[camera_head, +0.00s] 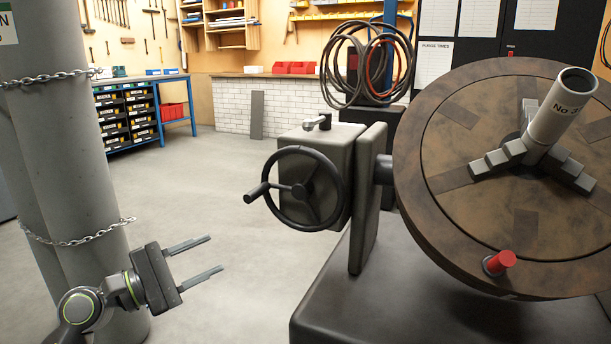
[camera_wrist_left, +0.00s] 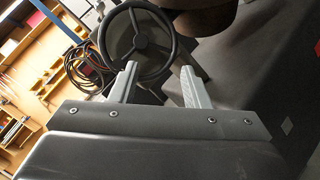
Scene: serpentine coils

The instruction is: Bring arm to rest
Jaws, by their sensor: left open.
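My left gripper (camera_head: 217,257) is at the lower left in the head view, in front of the grey cylinders. Its two fingers are apart and empty, pointing right toward the machine. The left wrist view shows the same open fingers (camera_wrist_left: 160,83) with nothing between them. The black handwheel (camera_head: 304,188) with its crank handle is on the machine's left side, apart from and to the upper right of the gripper. In the left wrist view the handwheel (camera_wrist_left: 137,8) shows beyond the fingertips. My right gripper is not seen.
The dark machine base (camera_head: 390,300) fills the lower right. Chained grey cylinders (camera_head: 62,170) stand left. Open floor (camera_head: 215,190) lies between.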

